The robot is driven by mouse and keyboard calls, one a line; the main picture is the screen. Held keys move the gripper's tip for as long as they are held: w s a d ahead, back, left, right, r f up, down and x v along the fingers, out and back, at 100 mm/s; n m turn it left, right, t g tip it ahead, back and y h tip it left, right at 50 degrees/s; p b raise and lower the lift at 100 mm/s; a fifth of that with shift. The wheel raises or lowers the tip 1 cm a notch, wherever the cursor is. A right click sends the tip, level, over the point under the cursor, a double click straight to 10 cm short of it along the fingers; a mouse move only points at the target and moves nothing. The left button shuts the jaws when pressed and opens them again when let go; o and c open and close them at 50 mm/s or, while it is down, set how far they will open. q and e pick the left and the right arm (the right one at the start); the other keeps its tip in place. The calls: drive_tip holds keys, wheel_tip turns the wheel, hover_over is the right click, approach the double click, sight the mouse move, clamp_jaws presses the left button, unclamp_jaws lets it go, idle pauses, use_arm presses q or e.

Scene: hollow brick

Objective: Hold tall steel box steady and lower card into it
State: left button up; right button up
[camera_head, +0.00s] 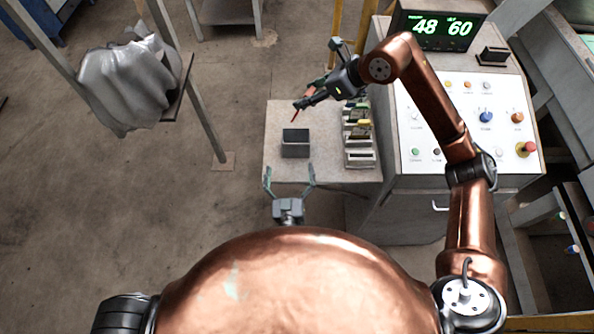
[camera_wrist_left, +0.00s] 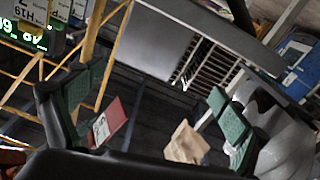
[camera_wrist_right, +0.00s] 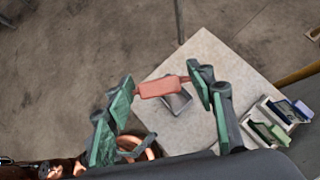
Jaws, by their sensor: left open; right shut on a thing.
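The steel box (camera_head: 295,150) stands upright on a pale table, with a dark top; it also shows behind the card in the right wrist view (camera_wrist_right: 180,104). My right gripper (camera_head: 299,104) is shut on a red card (camera_head: 294,117), which hangs tilted above the box in the head view. The card spans the fingertips in the right wrist view (camera_wrist_right: 160,87) and partly covers the box. My left gripper (camera_head: 289,172) is open on the near side of the box, its fingers spread and apart from it. I cannot identify the box in the left wrist view.
The pale table (camera_head: 278,120) has free room left of the box. A rack (camera_head: 360,158) with several cards stands right of the box. A control console (camera_head: 465,120) with a display (camera_head: 440,30) is farther right. A wrapped grey bundle (camera_head: 125,85) hangs at left.

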sight(296, 135)
use_arm(q)
drive_tip(key=shift+s+d+f+m, duration=0.15)
drive_tip(key=shift+d+m, duration=0.25)
drive_tip(key=shift+s+d+f+m, duration=0.1)
drive_tip(key=shift+d+f+m, duration=0.05)
drive_tip(key=shift+d+m, duration=0.25)
use_arm(e)
drive_tip(key=shift+a, duration=0.1)
use_arm(q)
drive_tip(key=shift+d+f+g, duration=0.1)
drive_tip(key=shift+d+g, duration=0.1)
drive_tip(key=shift+g, duration=0.1)
drive_tip(key=shift+w+d, duration=0.1)
drive_tip(key=shift+w, duration=0.1)
drive_tip(key=w, duration=1.1)
drive_tip(key=shift+w, duration=0.3)
drive_tip(key=shift+c, duration=0.2)
